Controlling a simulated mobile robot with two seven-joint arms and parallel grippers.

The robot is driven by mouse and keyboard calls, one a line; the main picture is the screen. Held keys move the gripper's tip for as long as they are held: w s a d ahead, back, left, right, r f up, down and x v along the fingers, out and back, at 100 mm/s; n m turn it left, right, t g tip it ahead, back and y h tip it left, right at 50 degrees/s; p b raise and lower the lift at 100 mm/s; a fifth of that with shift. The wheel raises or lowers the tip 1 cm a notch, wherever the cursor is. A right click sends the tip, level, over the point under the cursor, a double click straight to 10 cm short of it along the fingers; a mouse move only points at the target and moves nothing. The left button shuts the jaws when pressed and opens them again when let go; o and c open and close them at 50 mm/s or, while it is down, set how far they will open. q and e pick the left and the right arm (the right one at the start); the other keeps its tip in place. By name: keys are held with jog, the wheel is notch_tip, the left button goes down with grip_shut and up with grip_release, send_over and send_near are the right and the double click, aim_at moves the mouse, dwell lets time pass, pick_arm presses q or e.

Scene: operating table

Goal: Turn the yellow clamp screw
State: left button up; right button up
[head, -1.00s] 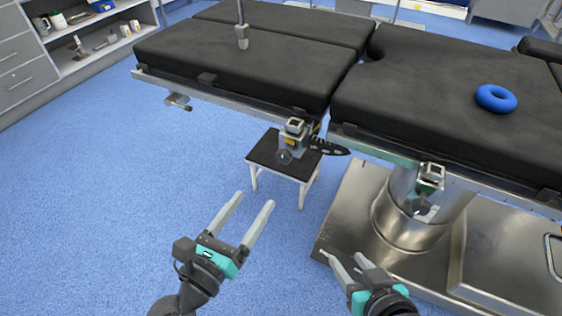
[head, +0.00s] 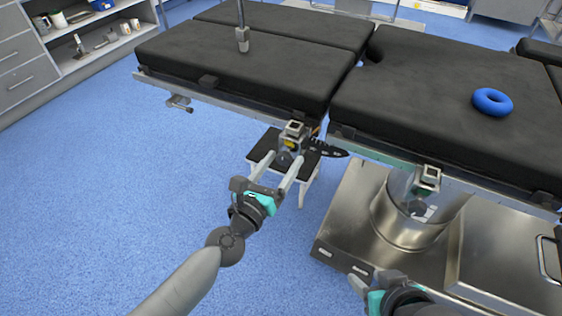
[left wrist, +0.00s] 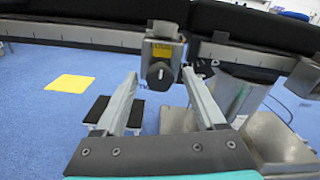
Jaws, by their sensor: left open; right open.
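The clamp (head: 293,136) is a grey metal block with a yellow mark, fixed on the table's side rail near the gap between the black pads. In the left wrist view the clamp (left wrist: 162,50) shows a yellow patch and, below it, a dark grey screw knob (left wrist: 159,75). The knob itself does not look yellow. My left gripper (head: 278,162) is open, its two fingers pointing at the clamp from the front. In the left wrist view the knob lies between and beyond the fingertips, with nothing held. My right gripper (head: 360,280) is open at the lower right, away from the clamp.
A second clamp (head: 428,178) sits on the rail to the right, above the metal column base (head: 340,232). A small black-topped step stool (head: 262,152) stands behind my left fingers. A blue ring (head: 492,102) lies on the right pad. The floor at left is clear.

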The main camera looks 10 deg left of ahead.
pick_arm(q)
jog(key=shift+c, duration=0.4)
grip_shut()
